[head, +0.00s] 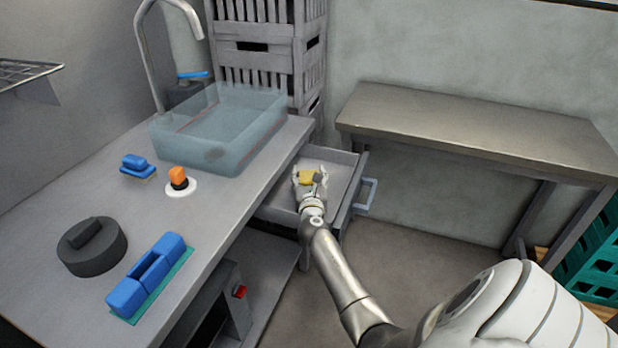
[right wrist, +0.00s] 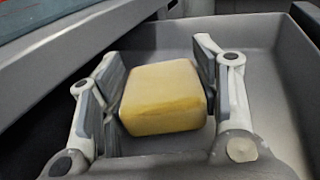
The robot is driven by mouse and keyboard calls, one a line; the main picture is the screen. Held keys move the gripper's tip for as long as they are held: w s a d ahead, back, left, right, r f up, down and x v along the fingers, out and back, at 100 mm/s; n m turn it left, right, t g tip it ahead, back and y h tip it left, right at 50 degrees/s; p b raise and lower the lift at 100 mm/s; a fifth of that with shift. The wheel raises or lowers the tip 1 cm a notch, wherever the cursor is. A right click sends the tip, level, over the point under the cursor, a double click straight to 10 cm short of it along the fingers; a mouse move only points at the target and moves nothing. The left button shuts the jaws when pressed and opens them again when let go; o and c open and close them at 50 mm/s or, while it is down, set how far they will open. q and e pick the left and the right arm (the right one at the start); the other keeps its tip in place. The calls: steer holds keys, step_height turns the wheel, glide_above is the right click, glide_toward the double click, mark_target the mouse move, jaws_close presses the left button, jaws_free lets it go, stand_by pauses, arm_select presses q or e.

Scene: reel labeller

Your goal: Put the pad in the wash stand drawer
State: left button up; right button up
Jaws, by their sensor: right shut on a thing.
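The pad is a small yellow block (head: 306,177). My right gripper (head: 309,178) is shut on it, inside the outline of the open wash stand drawer (head: 342,172). In the right wrist view the pad (right wrist: 163,97) sits between the two fingers of the right gripper (right wrist: 160,92), with the grey drawer floor and walls (right wrist: 275,85) behind and around it. I cannot tell whether the pad touches the drawer floor. The drawer is pulled out from under the wash stand top (head: 225,215), with a handle at its right end. My left gripper is not in view.
On the wash stand top are a clear blue basin (head: 215,135), a blue brush (head: 137,165), an orange-topped piece (head: 179,178), a dark round weight (head: 92,250) and a blue handled tool (head: 145,280). A bare bench (head: 480,125) stands right; green crates (head: 595,250) are at far right.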

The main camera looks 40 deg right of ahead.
steer(key=shift+f+b, duration=0.35)
steer(key=shift+f, duration=0.2)
steer(key=o, duration=0.8)
steer(key=shift+s, duration=0.1)
steer(key=shift+o, duration=0.7)
steer(key=shift+f, duration=0.2)
steer(key=shift+r+p, duration=0.55)
steer(key=shift+p, duration=0.1)
steer(key=v, duration=0.4)
steer(key=p+v, duration=0.1)
steer(key=v, duration=0.7)
steer(key=shift+r, duration=0.25)
